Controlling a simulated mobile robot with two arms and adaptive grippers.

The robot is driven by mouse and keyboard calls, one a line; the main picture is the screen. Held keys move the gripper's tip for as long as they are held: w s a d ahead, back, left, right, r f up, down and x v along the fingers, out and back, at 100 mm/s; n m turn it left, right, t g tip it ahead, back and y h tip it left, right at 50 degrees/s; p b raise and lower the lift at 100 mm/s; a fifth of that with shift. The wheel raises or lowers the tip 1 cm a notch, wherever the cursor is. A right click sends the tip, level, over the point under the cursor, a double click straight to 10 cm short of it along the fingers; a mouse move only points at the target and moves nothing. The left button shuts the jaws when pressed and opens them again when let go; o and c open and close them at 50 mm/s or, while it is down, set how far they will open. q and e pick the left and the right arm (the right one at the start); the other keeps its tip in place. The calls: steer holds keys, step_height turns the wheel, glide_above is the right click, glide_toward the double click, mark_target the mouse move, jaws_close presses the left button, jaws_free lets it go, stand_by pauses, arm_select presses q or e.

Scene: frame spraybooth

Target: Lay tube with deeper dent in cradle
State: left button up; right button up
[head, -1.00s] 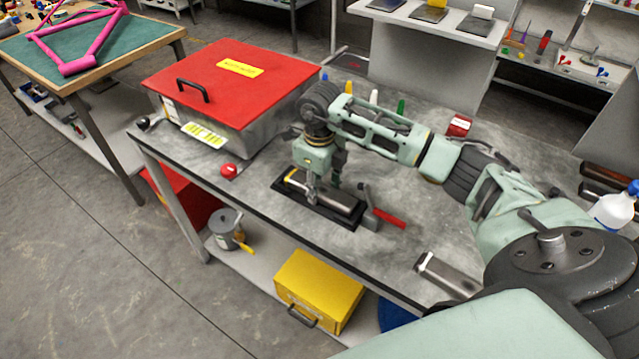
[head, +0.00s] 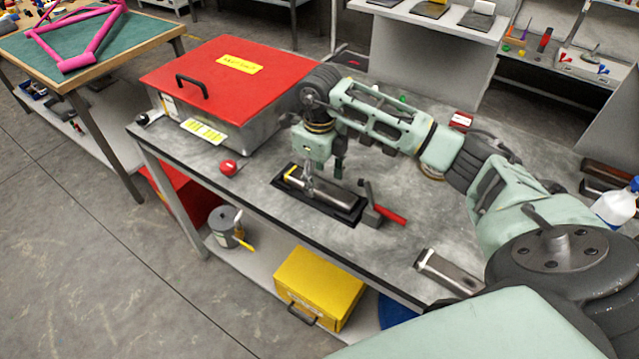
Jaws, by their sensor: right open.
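A metal tube (head: 332,197) lies along the black cradle (head: 350,217) on the grey workbench. A second metal tube (head: 449,274) lies on the bench's front edge at the right. Dents are too small to compare. A clamp with a red handle (head: 389,215) stands at the cradle's right end. My left gripper is not in view.
A large metal box with a red lid (head: 225,75) stands behind left of the cradle. A red round button (head: 228,167) is near the front edge. A white bottle with blue cap (head: 615,205) is at far right. Bench space between cradle and second tube is clear.

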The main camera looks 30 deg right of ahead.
mark_target(319, 185)
step_height(319, 185, up, 10)
steer(key=b, duration=0.2)
steer(key=shift+f, duration=0.15)
